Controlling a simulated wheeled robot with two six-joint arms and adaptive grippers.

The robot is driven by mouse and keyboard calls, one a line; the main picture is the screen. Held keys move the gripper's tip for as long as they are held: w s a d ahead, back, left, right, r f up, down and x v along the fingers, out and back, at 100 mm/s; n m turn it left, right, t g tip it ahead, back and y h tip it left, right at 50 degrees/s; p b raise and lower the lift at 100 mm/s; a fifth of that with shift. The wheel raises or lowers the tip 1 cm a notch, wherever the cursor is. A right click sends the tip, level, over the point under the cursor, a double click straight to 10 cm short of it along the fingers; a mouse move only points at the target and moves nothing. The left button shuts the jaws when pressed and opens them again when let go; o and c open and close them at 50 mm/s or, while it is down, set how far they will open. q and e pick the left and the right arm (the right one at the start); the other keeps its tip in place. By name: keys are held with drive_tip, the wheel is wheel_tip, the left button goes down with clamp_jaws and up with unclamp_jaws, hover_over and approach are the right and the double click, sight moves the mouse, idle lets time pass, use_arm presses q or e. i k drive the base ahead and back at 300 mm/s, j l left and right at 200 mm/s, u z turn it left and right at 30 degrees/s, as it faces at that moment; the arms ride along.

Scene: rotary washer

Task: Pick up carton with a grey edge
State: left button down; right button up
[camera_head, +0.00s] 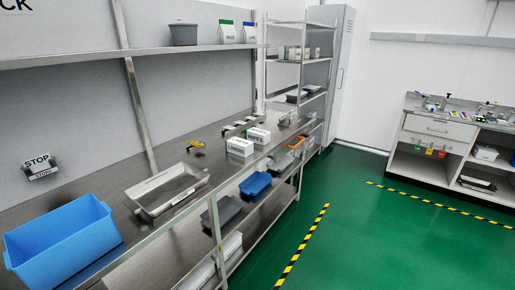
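Two small white cartons stand side by side on the steel bench, in the middle of the head view. The nearer carton (240,147) has dark lettering on its front, and any grey edge on it is too small to make out. The farther carton (259,136) also has lettering and shows some green at its top edge. On the upper shelf stand a white carton with a green top (226,33) and a white carton with a blue top (249,33). Neither of my grippers is in view.
A large blue bin (62,245) and a metal tray (168,190) stand on the bench (110,190) left of the cartons. Grey and blue bins (256,186) sit on the lower shelf. A steel rack (300,45) stands beyond. The green floor (345,215) at right is open.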

sight(242, 147)
drive_tip(key=i+l+u, duration=0.25)
drive_tip(key=i, duration=0.25)
drive_tip(key=i+l+u, duration=0.25)
drive_tip(key=i, duration=0.25)
drive_tip(key=l, duration=0.1)
